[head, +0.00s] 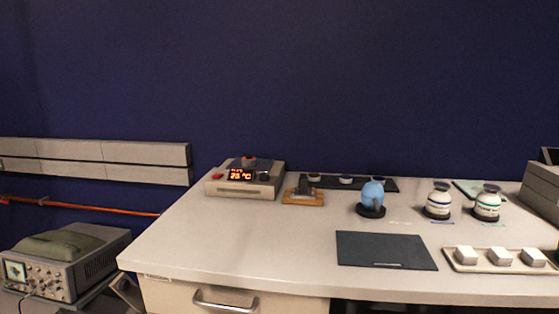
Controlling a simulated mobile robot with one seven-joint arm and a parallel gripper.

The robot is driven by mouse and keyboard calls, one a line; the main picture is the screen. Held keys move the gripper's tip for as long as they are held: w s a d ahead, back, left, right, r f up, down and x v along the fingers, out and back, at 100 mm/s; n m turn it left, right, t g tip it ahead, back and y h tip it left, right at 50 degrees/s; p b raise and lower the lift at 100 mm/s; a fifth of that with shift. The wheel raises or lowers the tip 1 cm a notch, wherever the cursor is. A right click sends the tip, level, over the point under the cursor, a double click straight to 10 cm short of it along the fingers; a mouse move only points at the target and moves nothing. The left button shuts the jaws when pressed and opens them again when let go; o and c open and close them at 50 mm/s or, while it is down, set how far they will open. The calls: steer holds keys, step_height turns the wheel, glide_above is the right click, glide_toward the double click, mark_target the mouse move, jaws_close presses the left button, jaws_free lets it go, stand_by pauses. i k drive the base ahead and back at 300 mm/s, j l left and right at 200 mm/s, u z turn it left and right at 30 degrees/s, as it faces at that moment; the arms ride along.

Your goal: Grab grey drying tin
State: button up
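I cannot tell for sure which thing is the grey drying tin. Three small round containers stand in a row on a dark mat (410,186) at the back of the bench: a left one (314,178), a middle one (346,180) and a right one (378,180). The left and middle ones look pale on the side with dark tops. The right one is partly hidden behind a light blue rounded object (372,194) on a black base. They are too small to read any marking. My gripper is not in view.
A heater with an orange display (242,176) and a wooden stand (303,197) are on the left of the bench. Two labelled jars (438,203) (487,205) stand right. A dark mat (386,250) and a tray of white blocks (453,263) lie in front. The bench's front left is clear.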

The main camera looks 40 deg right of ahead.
mark_target(249, 162)
steer(key=i+j+z, duration=0.25)
steer(key=j+z, duration=0.25)
steer(key=i+j+z, duration=0.1)
steer(key=j+z, duration=0.15)
steer(key=i+j+z, duration=0.15)
steer(key=j, duration=0.15)
steer(key=i+j+z, duration=0.15)
steer(key=j, duration=0.2)
steer(key=i, duration=0.8)
